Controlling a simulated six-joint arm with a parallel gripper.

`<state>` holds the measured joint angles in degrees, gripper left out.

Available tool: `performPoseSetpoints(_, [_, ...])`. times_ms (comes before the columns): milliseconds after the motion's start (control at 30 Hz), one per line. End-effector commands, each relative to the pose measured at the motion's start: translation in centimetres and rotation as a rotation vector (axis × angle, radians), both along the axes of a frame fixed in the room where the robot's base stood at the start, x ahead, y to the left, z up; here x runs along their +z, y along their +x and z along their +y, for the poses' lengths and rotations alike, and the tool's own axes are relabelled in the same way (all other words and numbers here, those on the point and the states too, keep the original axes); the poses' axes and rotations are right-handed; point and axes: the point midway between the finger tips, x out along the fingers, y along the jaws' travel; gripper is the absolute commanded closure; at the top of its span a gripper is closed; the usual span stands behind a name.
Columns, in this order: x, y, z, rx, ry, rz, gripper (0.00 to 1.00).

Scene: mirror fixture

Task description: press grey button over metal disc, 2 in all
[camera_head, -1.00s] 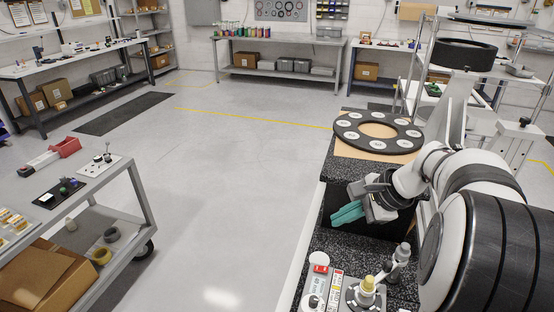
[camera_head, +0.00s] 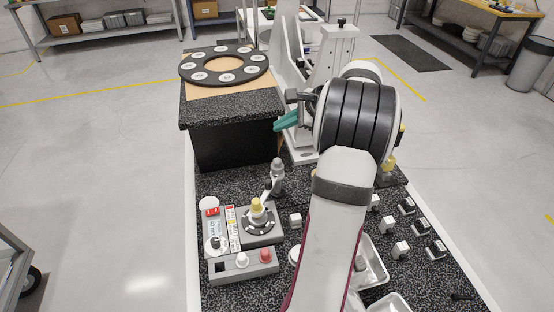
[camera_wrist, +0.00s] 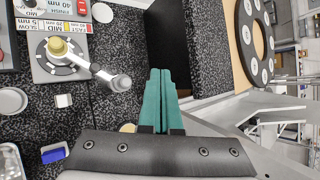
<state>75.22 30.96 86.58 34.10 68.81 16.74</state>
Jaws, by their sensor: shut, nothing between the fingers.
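My gripper (camera_head: 287,122) is shut and empty, its teal fingers beside the right end of the black speckled block. The fingers also show in the wrist view (camera_wrist: 162,95). A grey cylindrical head (camera_head: 277,170) on a link stands beside a yellow-topped knob (camera_head: 257,206) on a round dial; the wrist view shows the grey head (camera_wrist: 121,83) from above, apart from the fingers. A pale round disc (camera_wrist: 12,100) lies nearer me, partly hidden by my arm in the head view. I cannot tell which part is the grey button or its metal disc.
A black ring (camera_head: 188,70) with several pale discs lies on the block. A grey box (camera_head: 228,272) with white and red buttons stands at the front left. Small white blocks, black-topped parts and metal trays (camera_head: 372,268) stand right. A white upright fixture (camera_head: 333,60) rises behind my gripper.

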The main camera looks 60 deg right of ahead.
Motion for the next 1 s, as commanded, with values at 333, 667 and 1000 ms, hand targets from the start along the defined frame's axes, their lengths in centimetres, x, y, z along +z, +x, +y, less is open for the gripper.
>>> performPoseSetpoints(333, [-4.8, 0.0, 0.1, 0.001, 0.003, 0.001, 1.0])
performPoseSetpoints(667, [-8.2, 0.0, 0.1, 0.001, 0.001, 0.0, 1.0])
performPoseSetpoints(1000, [-8.5, 0.0, 0.1, 0.001, 0.0, 0.001, 1.0])
